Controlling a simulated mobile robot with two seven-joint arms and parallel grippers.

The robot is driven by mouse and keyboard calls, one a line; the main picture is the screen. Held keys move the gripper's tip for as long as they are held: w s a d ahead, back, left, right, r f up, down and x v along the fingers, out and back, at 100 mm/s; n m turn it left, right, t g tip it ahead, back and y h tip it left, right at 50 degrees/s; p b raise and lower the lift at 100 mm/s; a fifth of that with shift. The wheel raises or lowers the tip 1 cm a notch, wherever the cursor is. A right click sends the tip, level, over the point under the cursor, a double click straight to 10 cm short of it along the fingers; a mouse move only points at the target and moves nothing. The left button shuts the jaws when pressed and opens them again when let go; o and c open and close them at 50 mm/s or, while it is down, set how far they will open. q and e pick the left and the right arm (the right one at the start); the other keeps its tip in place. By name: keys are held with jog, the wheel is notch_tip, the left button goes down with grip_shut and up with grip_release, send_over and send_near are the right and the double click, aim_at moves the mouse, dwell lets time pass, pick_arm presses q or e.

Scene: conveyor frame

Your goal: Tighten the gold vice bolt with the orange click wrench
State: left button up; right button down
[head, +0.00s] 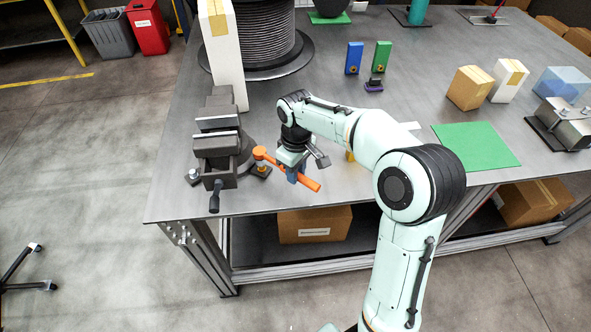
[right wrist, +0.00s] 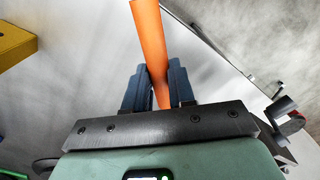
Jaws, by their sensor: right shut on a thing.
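The grey vice (head: 217,150) stands near the table's left front edge. A small gold bolt (head: 262,168) shows on the dark lug at the right of its base. The orange click wrench (head: 306,182) also shows in the right wrist view (right wrist: 150,35). My right gripper (head: 296,173) is shut on it, its blue fingers on either side of the handle in the right wrist view (right wrist: 160,90). The wrench's round head is at the left end, close to the gold bolt in the head view. I cannot tell whether they touch. My left gripper is not in view.
A tall white box (head: 222,55) and a large cable spool (head: 262,40) stand behind the vice. A green mat (head: 476,145), cartons (head: 470,88) and a metal block (head: 565,122) are to the right. Blue and green blocks stand at the back. The front table edge is close.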

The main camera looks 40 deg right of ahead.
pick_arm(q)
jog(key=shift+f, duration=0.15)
pick_arm(e)
jog(key=shift+f, duration=0.2)
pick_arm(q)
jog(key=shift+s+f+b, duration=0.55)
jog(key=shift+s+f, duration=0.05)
pick_arm(e)
jog(key=shift+f, duration=1)
